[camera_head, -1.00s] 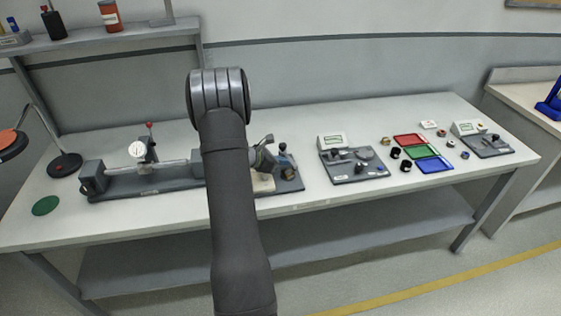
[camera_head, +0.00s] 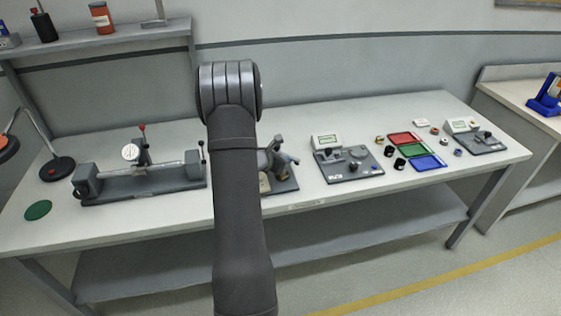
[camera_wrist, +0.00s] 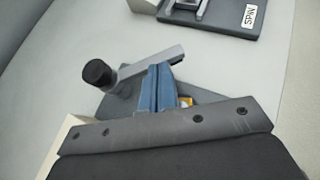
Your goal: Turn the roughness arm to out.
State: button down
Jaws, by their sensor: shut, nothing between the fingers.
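The roughness arm (camera_wrist: 150,64) is a grey bar with a black knob (camera_wrist: 98,73) at its left end in the wrist view. It sits above a dark base plate (camera_wrist: 116,106). My gripper (camera_wrist: 161,68) has its blue fingers shut and empty. Their tips are at the near side of the bar, toward its right end; I cannot tell whether they touch it. In the head view my forearm hides much of this station (camera_head: 284,186), and the gripper is hard to make out. No "out" mark is readable.
A device with a SPIN label (camera_wrist: 250,16) stands beyond, also seen in the head view (camera_head: 348,166). A dial gauge rig (camera_head: 136,188) is left of my arm. Red, green and blue trays (camera_head: 426,163) lie to the right. Bare bench lies between the stations.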

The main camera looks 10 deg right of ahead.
jog(key=shift+w+d, duration=0.35)
jog(key=shift+d, duration=0.45)
jog(key=shift+w+d, duration=0.35)
jog(key=shift+d, duration=0.45)
jog(key=n+t+y, duration=0.1)
jog(key=w+d+n+t+y, duration=0.1)
jog(key=n, duration=0.1)
jog(key=shift+w+d, duration=0.1)
jog(key=shift+w+d+t, duration=0.15)
jog(key=shift+w+d, duration=0.1)
jog(key=shift+w, duration=0.45)
jog(key=shift+w+d+t, duration=0.15)
jog(key=shift+w+d, duration=0.1)
jog(key=shift+w, duration=0.5)
jog(key=s, duration=0.1)
jog(key=s+d, duration=0.1)
jog(key=s, duration=0.2)
jog(key=shift+s+d, duration=0.1)
jog(key=shift+d, duration=0.2)
jog(key=s+d+r, duration=0.2)
jog(key=s+r, duration=0.3)
jog(key=s, duration=0.2)
jog(key=shift+s+d, duration=0.4)
